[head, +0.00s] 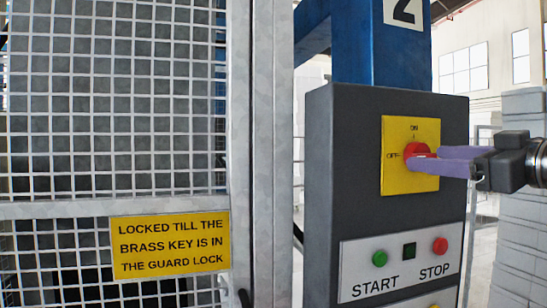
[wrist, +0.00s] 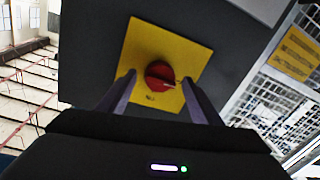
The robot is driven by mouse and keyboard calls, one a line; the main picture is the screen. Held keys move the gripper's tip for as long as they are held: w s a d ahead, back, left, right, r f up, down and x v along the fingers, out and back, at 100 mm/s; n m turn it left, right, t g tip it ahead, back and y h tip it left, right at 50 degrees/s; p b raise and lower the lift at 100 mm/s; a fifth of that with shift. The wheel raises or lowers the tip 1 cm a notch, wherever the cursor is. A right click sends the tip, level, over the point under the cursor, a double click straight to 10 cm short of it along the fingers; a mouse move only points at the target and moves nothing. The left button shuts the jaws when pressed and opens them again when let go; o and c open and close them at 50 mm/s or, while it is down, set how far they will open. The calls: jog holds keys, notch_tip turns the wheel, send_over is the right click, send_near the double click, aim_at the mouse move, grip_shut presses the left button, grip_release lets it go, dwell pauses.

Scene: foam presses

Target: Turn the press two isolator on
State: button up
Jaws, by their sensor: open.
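The press two isolator is a red round knob (head: 417,151) on a yellow plate (head: 395,130), on the dark grey control box under the number 2. ON is printed at the plate's top and OFF at its left. In the wrist view the knob (wrist: 157,72) carries a pale mark towards the right, seemingly the OFF side; this view looks upside down. My gripper (head: 422,161) reaches in from the right, its purple fingers at the knob. In the wrist view the open fingers (wrist: 159,79) stand either side of the knob, with gaps visible. The knob's lower part is hidden in the head view.
Below on the control box (head: 345,150) are a green START button (head: 380,258) and a red STOP button (head: 440,245). A mesh guard (head: 110,205) with a yellow brass-key sign (head: 170,245) stands left. A blue post (head: 355,45) rises behind the box.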

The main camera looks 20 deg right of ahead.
jog(key=shift+w+a, duration=0.1)
jog(key=shift+w, duration=0.65)
jog(key=shift+c, duration=0.6)
jog(key=c, duration=0.9)
